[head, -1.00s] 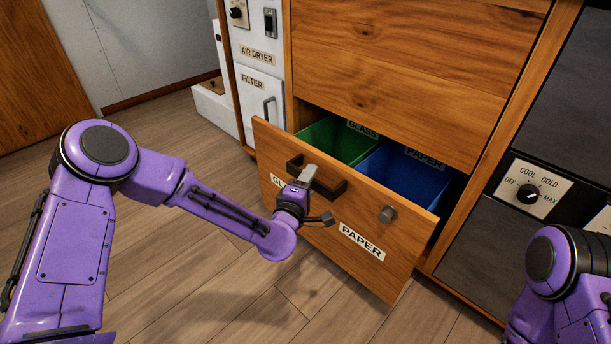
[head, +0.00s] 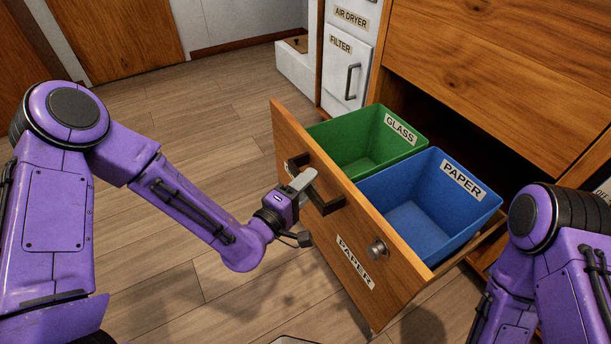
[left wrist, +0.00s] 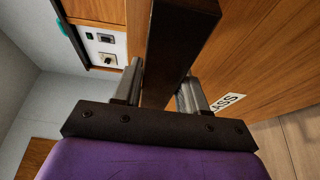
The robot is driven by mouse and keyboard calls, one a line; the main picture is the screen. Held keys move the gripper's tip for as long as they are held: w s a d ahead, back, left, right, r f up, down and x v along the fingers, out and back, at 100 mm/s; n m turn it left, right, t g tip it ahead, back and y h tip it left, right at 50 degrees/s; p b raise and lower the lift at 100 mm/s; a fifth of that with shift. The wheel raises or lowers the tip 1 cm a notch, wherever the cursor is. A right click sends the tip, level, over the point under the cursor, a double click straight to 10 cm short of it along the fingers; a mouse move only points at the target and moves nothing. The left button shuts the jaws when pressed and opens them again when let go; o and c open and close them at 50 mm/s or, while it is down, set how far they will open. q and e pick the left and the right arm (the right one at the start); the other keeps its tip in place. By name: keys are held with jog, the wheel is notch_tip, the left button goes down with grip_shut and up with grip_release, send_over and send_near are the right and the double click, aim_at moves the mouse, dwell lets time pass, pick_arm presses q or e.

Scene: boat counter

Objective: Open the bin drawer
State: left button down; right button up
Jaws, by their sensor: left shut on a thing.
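The wooden bin drawer (head: 345,225) stands pulled well out of the cabinet. Inside it are a green GLASS bin (head: 345,137) and a blue PAPER bin (head: 410,215), both empty. The dark bar handle (head: 327,204) is on the drawer front, with a round metal knob (head: 377,248) to its right. My left gripper (head: 303,182) is shut on the handle. In the left wrist view the handle (left wrist: 178,45) runs between the two fingers (left wrist: 160,95). My right arm shows at the right edge of the head view, but its gripper is out of sight.
A wooden cabinet (head: 490,70) rises above and behind the drawer. A white FILTER panel (head: 347,70) and a low white box (head: 292,65) stand behind. The wood floor (head: 215,120) left of the drawer is clear.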

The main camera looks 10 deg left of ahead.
pick_arm(q)
jog(key=shift+s+a, duration=0.35)
jog(key=shift+s, duration=0.15)
pick_arm(e)
jog(key=shift+w+a, duration=0.2)
jog(key=shift+w, duration=0.1)
pick_arm(q)
jog(key=c, duration=0.7)
grip_release()
jog(key=shift+a, duration=0.1)
jog(key=p+v, duration=0.3)
jog(key=v, duration=0.7)
jog(key=shift+s, duration=0.2)
pick_arm(e)
notch_tip(320, 180, up, 3)
jog(key=shift+w+d+r, duration=0.1)
jog(key=shift+w+r, duration=0.05)
pick_arm(q)
jog(key=shift+a, duration=0.1)
